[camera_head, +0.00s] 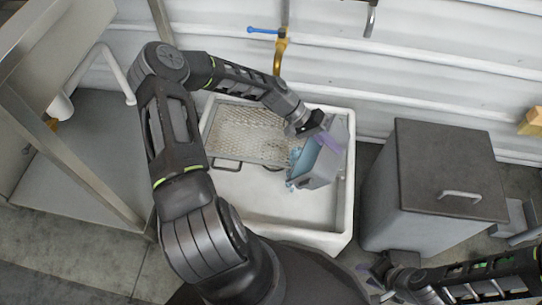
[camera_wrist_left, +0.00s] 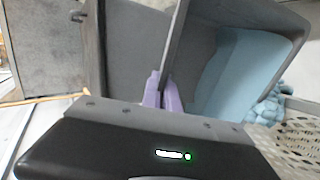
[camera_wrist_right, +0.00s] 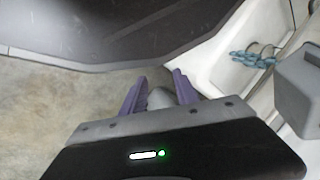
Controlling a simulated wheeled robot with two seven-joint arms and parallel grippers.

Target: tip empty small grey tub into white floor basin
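The small grey tub (camera_head: 318,168) hangs tilted over the right part of the white floor basin (camera_head: 300,236), its mouth towards the left. My left gripper (camera_head: 328,141) is shut on the tub's wall; in the left wrist view its purple fingers (camera_wrist_left: 165,92) pinch that wall. Light blue material (camera_wrist_left: 235,62) lies inside the tub, and blue lumps (camera_wrist_left: 268,106) show at its lower edge, also in the head view (camera_head: 296,159). My right gripper (camera_wrist_right: 157,92) is low outside the basin, fingers apart; a grey shape between them is unclear.
A perforated metal grate (camera_head: 252,133) covers the basin's back left. A grey bin with a dark lid (camera_head: 440,160) and handle stands right of the basin. A metal bench (camera_head: 75,155) is at the left.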

